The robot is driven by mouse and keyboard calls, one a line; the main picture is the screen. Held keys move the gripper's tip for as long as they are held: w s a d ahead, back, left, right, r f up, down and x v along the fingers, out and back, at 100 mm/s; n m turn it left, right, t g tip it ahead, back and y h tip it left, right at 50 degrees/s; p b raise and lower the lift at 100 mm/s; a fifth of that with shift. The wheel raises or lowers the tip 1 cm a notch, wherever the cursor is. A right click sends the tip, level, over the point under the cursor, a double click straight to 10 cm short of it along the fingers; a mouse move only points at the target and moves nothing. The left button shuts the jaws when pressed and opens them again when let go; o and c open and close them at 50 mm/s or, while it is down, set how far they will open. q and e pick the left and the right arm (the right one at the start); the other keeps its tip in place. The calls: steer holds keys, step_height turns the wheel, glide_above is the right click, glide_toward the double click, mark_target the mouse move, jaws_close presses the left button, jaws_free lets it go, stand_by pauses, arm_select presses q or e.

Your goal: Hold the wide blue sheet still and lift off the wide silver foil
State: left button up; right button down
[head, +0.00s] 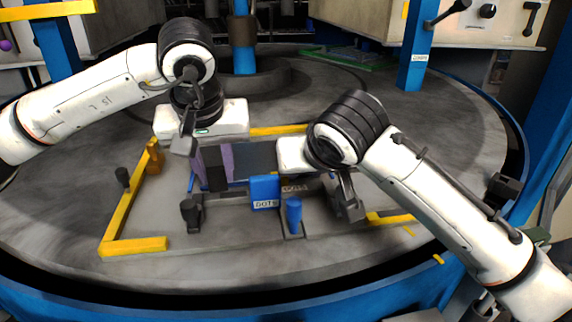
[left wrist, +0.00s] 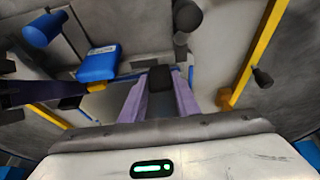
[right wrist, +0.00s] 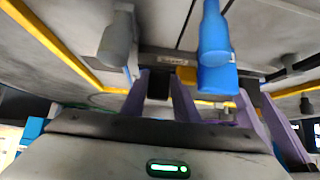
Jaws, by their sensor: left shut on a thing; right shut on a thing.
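My left gripper (head: 214,172) reaches down over the left part of the work area, its purple fingers closed at a thin edge. The left wrist view shows these fingers (left wrist: 161,82) around a dark piece. A flat slate-blue panel (head: 256,160) lies between my two grippers; I cannot tell the blue sheet from the silver foil in it. A pale grey flat surface (left wrist: 108,103) with blue edging shows in the left wrist view. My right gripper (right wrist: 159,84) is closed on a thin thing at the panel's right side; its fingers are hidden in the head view.
A blue labelled block (head: 265,192) and a blue peg (head: 294,214) stand at the near side. Grey pegs (head: 191,214) and an orange peg (head: 154,156) stand around. Yellow rails (head: 116,222) frame the area on the round grey table (head: 60,190). Both hands are close together.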

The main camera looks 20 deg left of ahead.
arm_select(q)
steer(key=shift+w+f, duration=0.1)
steer(key=shift+w, duration=0.05)
jaws_close()
arm_select(e)
step_height(320, 180, up, 16)
steer(key=shift+w+d+r, duration=0.15)
steer(key=shift+w+d, duration=0.05)
steer(key=shift+w, duration=0.05)
stand_by(0.5)
arm_select(q)
steer(key=o, duration=1.3)
jaws_free()
steer(key=shift+c, duration=0.2)
